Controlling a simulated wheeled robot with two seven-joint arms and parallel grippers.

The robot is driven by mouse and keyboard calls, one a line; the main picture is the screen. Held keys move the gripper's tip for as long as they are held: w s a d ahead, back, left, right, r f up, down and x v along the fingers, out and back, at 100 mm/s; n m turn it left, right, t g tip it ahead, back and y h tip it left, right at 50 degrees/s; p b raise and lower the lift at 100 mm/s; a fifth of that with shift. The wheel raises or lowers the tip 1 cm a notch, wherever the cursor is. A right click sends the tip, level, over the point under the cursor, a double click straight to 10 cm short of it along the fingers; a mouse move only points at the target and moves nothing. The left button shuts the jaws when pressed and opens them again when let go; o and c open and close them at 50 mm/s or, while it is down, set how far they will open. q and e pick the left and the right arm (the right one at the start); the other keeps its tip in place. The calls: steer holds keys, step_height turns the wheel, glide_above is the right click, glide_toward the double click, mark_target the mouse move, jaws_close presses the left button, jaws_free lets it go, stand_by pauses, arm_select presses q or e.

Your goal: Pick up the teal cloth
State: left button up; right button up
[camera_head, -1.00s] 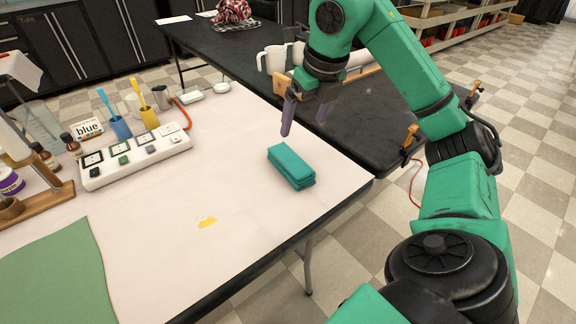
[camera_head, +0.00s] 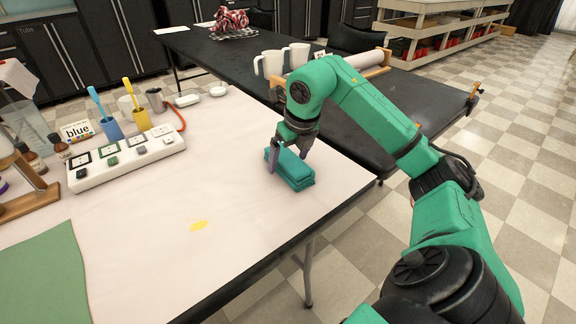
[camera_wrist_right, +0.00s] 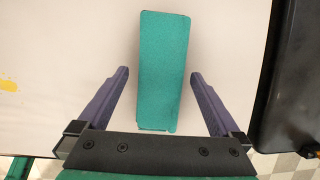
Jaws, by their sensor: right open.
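The teal cloth (camera_head: 291,171) is a folded block lying on the white tabletop near its right edge. My right gripper (camera_head: 289,164) is down at the cloth, with one finger at its left side and the other at its far right side. In the right wrist view the cloth (camera_wrist_right: 163,70) lies lengthwise between the two open fingers of the gripper (camera_wrist_right: 158,74), with a gap on each side. Part of the cloth's far end is hidden by the gripper in the head view. My left gripper is not in view.
A white rack of labelled blocks (camera_head: 125,157), blue and yellow cups with brushes, and bottles stand at the left. A green mat (camera_head: 42,275) lies at the front left. A dark table (camera_head: 215,48) with white mugs (camera_head: 270,65) adjoins behind.

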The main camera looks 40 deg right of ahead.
steer(key=c, duration=1.3)
steer(key=shift+r, duration=0.5)
step_height(320, 180, up, 14)
steer(key=p, duration=0.7)
step_height(320, 180, up, 5)
steer(key=p, duration=0.3)
glide_above(289, 159)
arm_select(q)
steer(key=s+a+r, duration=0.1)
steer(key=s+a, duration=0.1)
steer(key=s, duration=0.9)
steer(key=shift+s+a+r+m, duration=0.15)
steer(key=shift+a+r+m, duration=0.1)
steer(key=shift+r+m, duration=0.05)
